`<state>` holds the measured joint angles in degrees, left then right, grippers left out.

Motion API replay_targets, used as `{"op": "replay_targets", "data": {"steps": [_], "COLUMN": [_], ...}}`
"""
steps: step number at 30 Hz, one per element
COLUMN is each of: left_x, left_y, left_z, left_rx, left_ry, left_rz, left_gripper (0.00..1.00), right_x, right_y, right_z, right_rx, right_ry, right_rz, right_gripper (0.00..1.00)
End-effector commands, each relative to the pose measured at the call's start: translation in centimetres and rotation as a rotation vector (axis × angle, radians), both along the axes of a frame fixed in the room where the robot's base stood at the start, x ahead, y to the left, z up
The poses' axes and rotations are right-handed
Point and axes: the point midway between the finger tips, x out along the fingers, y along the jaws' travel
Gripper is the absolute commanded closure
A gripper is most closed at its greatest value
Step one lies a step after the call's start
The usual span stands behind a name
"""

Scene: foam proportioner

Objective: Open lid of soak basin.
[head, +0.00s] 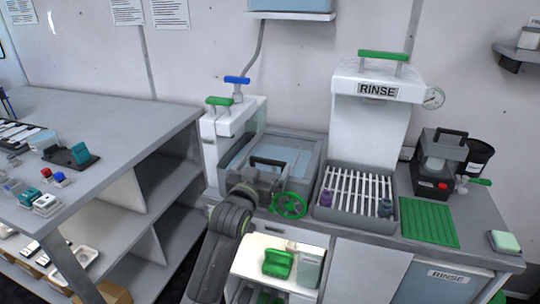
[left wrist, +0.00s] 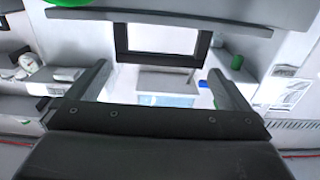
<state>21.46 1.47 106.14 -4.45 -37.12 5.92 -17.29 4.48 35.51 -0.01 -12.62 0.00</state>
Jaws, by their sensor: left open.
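The soak basin (head: 318,165) is a grey box set in the counter, left of the rinse station. Its lid (head: 292,153), a pale see-through panel in a grey frame, looks closed. A black bar handle (head: 267,161) stands on the lid near its front. My left gripper (head: 265,178) is at the front of the basin, just before the handle. In the left wrist view my open fingers (left wrist: 160,78) point at the black handle frame (left wrist: 163,61). The handle shows between the fingertips; I cannot tell whether they touch it. My right gripper is not in view.
A green handwheel (head: 289,205) sits at the basin's front, close right of my gripper. A post with green and blue handles (head: 228,102) stands left. The rinse station (head: 372,115) with its slatted tray (head: 325,208) is right. Open shelving (head: 165,205) stands left.

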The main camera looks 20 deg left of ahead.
Motion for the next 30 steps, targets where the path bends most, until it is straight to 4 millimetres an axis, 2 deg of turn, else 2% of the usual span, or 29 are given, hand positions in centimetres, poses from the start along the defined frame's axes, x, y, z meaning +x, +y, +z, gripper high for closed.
{"op": "replay_targets", "data": {"steps": [6, 12, 18, 26, 30], "left_x": [3.4, 5.3, 6.0, 6.0, 6.0], "left_y": [-0.1, -0.2, -0.2, -0.2, -0.2], "left_z": [0.1, 0.0, 0.0, 0.0, 0.0], "left_rx": [0.003, 0.001, 0.002, 0.001, 0.001], "left_ry": [0.001, 0.000, 0.000, 0.000, 0.000], "left_rz": [0.000, 0.000, 0.000, 0.000, 0.000], "left_gripper": [0.00, 0.00, 0.00, 0.00, 0.18], "right_x": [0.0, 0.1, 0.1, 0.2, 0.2], "right_y": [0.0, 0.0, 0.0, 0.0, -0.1], "right_z": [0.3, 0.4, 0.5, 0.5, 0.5], "right_rx": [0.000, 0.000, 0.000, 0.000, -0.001], "right_ry": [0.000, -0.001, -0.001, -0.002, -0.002], "right_rz": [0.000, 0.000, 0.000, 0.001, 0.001], "right_gripper": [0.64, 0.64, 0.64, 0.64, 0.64]}}
